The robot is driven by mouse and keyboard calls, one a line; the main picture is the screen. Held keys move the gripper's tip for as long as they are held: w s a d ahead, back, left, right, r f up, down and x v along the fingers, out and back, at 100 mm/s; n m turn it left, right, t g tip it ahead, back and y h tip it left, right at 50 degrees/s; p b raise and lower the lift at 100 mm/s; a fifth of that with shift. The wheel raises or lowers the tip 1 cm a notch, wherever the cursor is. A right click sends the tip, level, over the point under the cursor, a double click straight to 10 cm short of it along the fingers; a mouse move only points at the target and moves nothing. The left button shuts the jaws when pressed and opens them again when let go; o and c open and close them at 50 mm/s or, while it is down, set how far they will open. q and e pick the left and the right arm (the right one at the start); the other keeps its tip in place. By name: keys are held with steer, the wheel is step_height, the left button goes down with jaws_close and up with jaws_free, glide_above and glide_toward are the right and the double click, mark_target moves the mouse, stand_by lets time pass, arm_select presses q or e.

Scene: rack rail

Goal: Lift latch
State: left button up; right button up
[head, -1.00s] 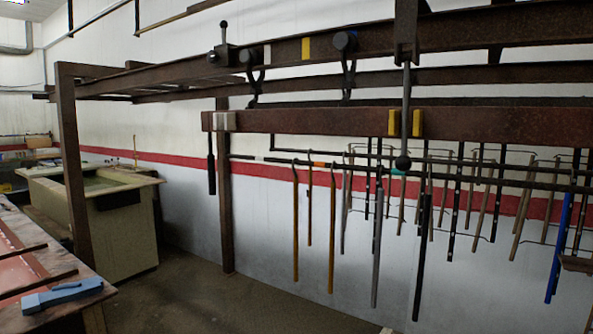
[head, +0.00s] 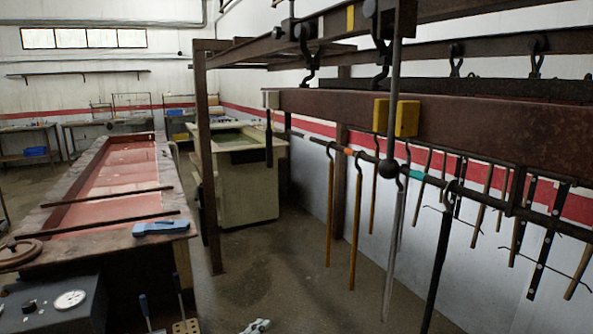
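A grey rod lever with a black ball at its lower end (head: 390,170) hangs from a dark bracket (head: 397,18) at the top of the head view. It passes in front of a rusty rail beam (head: 330,104), beside a yellow block pair (head: 397,117). This lever may be the latch; no part is labelled. Nothing is seen touching it. A light grey fitting (head: 270,98) caps the beam's left end, with a black handle (head: 268,140) hanging there. I cannot make out either of my grippers.
Long hooked rods (head: 352,235) hang from a bar below the beam. A red-topped workbench (head: 112,172) with a blue tool (head: 160,228) stands left, and a pale tank (head: 240,180) behind. A dark gauge box (head: 60,303) and an unclear pale piece (head: 256,326) are at the bottom. Floor between is open.

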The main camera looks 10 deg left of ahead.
arm_select(q)
steer(key=d+r+m+g+h+p, duration=0.15)
steer(key=r+m, duration=0.25)
steer(key=r, duration=0.4)
steer(key=d+r+m+t+h, duration=0.1)
steer(key=d+r+m+h, duration=0.15)
steer(key=r, duration=0.55)
steer(key=m+g+h+p, duration=0.2)
steer(key=m+g+p, duration=0.35)
steer(key=m, duration=1.65)
glide_toward(380, 170)
steer(key=p+x, duration=0.1)
steer(key=x, duration=0.7)
steer(key=shift+w+d, duration=0.1)
steer(key=shift+d, duration=0.1)
steer(key=shift+x, duration=0.9)
arm_select(e)
step_height(380, 170, up, 9)
arm_select(q)
steer(key=shift+c, duration=0.5)
arm_select(e)
steer(key=shift+w+d, duration=0.1)
arm_select(q)
steer(key=c, duration=0.9)
steer(key=shift+o, duration=0.2)
